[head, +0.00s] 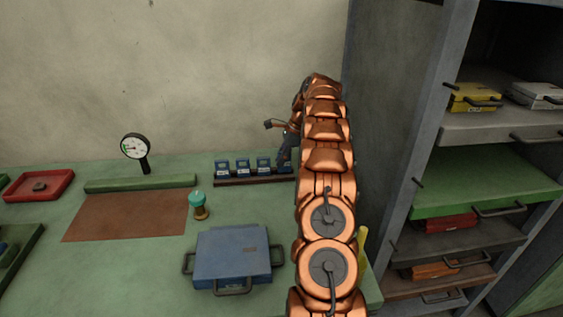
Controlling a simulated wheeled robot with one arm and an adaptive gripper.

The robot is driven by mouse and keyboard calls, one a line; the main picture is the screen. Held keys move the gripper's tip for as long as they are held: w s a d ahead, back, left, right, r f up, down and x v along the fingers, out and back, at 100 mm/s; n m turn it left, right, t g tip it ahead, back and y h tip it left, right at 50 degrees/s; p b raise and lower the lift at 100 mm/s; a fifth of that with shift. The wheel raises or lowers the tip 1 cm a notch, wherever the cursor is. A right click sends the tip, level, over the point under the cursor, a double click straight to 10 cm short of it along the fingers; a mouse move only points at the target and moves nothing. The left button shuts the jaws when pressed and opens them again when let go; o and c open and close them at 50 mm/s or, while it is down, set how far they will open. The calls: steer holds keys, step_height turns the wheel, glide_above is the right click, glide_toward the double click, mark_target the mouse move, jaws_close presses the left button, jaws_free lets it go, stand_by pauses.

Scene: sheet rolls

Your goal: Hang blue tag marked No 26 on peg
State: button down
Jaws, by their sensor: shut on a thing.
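Several blue tags with white labels (243,167) stand in a row on a dark rack (232,182) at the back of the green bench. The labels are too small to read, so I cannot tell which is No 26. My gripper (284,155) is at the right end of this row, pointing down and shut on a blue tag (282,163), which is mostly hidden by the fingers. The tag seems to be still at the rack; I cannot tell if it is lifted. Short dark pegs (450,86) stick out from the grey cabinet post at the right, and another is lower down (417,183).
The cabinet's shelves (490,197) hold yellow, white, red and orange cases. On the bench are a blue case (232,256), a teal-topped knob (198,203), a dial gauge (135,147) and a red tray (40,186). My arm hides the bench's right part.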

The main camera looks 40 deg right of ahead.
steer(key=shift+f+p, duration=0.35)
steer(key=shift+p, duration=0.1)
steer(key=shift+f, duration=0.4)
steer(key=shift+f, duration=0.2)
steer(key=c, duration=1.1)
jaws_free()
steer(key=shift+c, duration=0.2)
steer(key=shift+f+b, duration=0.15)
steer(key=shift+b, duration=0.35)
steer(key=shift+d+r, duration=0.1)
steer(key=shift+r, duration=0.3)
steer(key=b+v, duration=0.1)
steer(key=v, duration=0.3)
steer(key=shift+s+d, duration=0.1)
steer(key=shift+v, duration=1.55)
